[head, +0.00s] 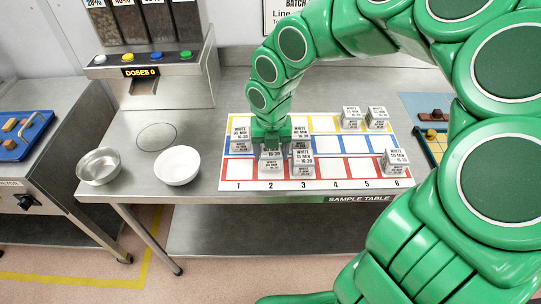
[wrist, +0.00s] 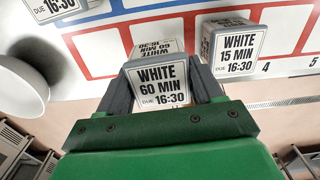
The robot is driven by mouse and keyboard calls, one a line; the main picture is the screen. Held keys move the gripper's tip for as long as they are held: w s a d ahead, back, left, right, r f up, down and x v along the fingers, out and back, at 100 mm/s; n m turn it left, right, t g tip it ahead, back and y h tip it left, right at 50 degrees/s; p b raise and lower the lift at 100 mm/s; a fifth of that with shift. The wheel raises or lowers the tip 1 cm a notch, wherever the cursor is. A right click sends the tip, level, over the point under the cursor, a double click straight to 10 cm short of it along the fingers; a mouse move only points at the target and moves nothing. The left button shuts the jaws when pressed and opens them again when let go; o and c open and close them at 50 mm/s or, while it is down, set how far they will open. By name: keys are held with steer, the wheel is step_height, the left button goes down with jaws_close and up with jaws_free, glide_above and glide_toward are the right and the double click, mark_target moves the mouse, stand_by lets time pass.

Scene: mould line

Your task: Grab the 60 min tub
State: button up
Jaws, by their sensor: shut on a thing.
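The 60 min tub is a small pale box with a label reading WHITE 60 MIN DUE 16:30. In the wrist view the 60 min tub (wrist: 160,86) sits between the two dark fingers of my gripper (wrist: 163,92), which is shut on it. In the head view my gripper (head: 271,142) points down over column 2 of the sample mat (head: 330,182), and the tub (head: 270,155) shows partly below it. I cannot tell whether the tub touches the mat.
A WHITE 15 MIN tub (wrist: 236,46) stands close right of my gripper; it is at column 3 in the head view (head: 302,163). Other tubs stand left (head: 240,144), at back right (head: 351,117) and by column 6 (head: 396,160). A white bowl (head: 177,166) and metal bowl (head: 99,166) are left.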

steer(key=s+d+r, duration=0.4)
steer(key=s+r, duration=0.5)
steer(key=s, duration=0.4)
step_height(320, 180, up, 7)
steer(key=shift+r, duration=0.2)
stand_by(0.5)
steer(key=shift+a, duration=0.1)
